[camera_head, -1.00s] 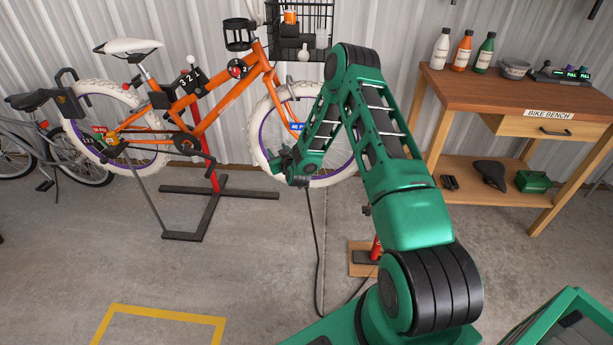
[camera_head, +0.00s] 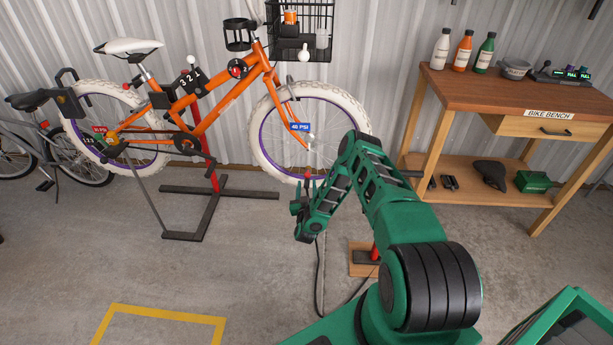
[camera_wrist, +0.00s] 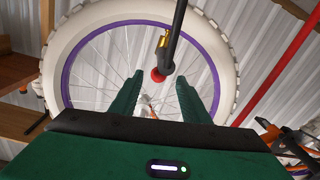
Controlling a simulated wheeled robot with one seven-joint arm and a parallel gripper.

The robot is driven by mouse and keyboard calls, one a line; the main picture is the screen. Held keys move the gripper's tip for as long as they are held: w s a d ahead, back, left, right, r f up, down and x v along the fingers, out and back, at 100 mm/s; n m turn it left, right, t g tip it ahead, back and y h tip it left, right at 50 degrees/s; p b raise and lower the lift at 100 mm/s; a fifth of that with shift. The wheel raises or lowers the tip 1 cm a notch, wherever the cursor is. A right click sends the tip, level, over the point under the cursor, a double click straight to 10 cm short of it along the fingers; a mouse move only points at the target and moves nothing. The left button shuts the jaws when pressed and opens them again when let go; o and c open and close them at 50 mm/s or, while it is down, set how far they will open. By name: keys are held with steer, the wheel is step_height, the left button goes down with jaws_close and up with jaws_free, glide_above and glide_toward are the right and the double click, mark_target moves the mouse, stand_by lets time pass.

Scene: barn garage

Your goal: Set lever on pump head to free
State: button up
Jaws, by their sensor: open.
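A black pump head (camera_wrist: 175,38) with a brass fitting and a red end (camera_wrist: 157,75) shows in the wrist view, in front of the spoked wheel. Its lever setting cannot be made out. My gripper (camera_wrist: 159,80) is open, its two green fingers on either side of the red end in the picture; contact cannot be told. In the head view my gripper (camera_head: 304,200) is low by the front wheel (camera_head: 262,150), with a small red part (camera_head: 309,183) at its tips. The red pump (camera_head: 376,250) stands on a wooden base, mostly hidden behind my arm.
The orange bike (camera_head: 215,115) is held on a black floor stand (camera_head: 205,215). A black hose (camera_head: 319,270) runs along the floor to the pump. A workbench (camera_head: 470,92) stands at the right. The floor at front left is clear, with a yellow outline (camera_head: 165,312).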

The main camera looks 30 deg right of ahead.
mark_target(307, 173)
steer(key=x, duration=0.8)
steer(key=shift+w+d, duration=0.15)
steer(key=shift+w, duration=0.05)
steer(key=c, duration=1)
